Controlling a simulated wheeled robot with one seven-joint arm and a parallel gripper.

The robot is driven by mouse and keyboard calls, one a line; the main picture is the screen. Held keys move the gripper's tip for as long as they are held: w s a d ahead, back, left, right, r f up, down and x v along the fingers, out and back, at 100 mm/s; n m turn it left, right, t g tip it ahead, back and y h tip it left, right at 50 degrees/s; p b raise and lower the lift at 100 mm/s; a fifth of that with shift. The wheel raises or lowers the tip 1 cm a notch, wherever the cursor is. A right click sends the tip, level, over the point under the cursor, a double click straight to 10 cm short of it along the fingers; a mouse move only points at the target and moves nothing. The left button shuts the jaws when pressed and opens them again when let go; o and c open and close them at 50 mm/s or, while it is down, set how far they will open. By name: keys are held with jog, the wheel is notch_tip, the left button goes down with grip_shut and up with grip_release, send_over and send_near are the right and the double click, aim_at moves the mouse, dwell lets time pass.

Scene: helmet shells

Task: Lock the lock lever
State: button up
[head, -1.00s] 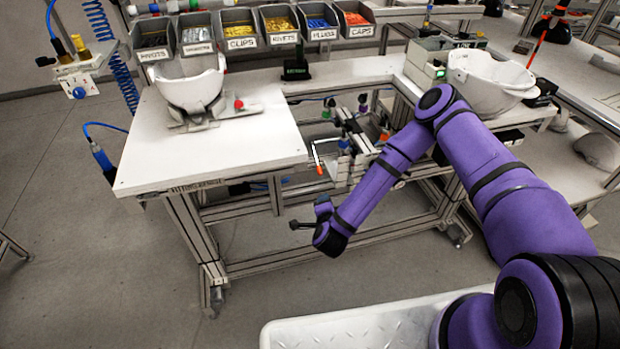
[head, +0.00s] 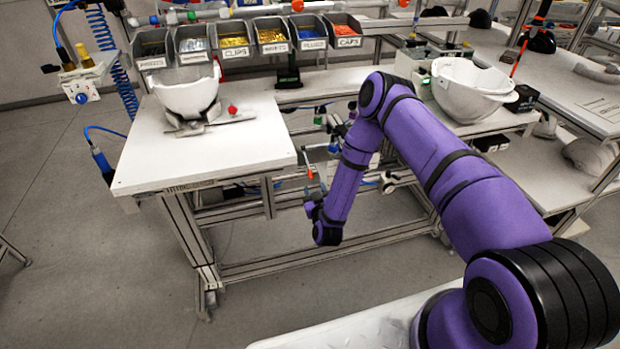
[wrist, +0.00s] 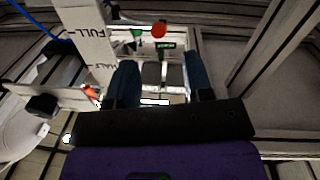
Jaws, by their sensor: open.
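In the head view an orange-tipped lever (head: 308,172) hangs beside the right side of the white table. A red ball knob (head: 232,110) stands on the helmet fixture on the table top. I cannot tell for sure which is the lock lever. My gripper (head: 309,204) is just below the orange tip, small and partly hidden by my wrist. In the wrist view my gripper (wrist: 162,84) has its two dark fingers spread, with nothing held between them. A red knob (wrist: 159,30) and a green knob (wrist: 136,33) show beyond the fingertips. An orange piece (wrist: 90,93) is left of the left finger.
A white helmet shell (head: 188,92) sits in the fixture on the table (head: 150,165). Another shell (head: 470,88) stands at the right. Labelled bins, including a clips bin (head: 233,41), line the back. Table frame bars (head: 330,247) run below.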

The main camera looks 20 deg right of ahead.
aim_at(311, 176)
jog(key=w, duration=0.7)
jog(key=shift+d, duration=0.35)
jog(key=shift+r, duration=0.1)
grip_shut()
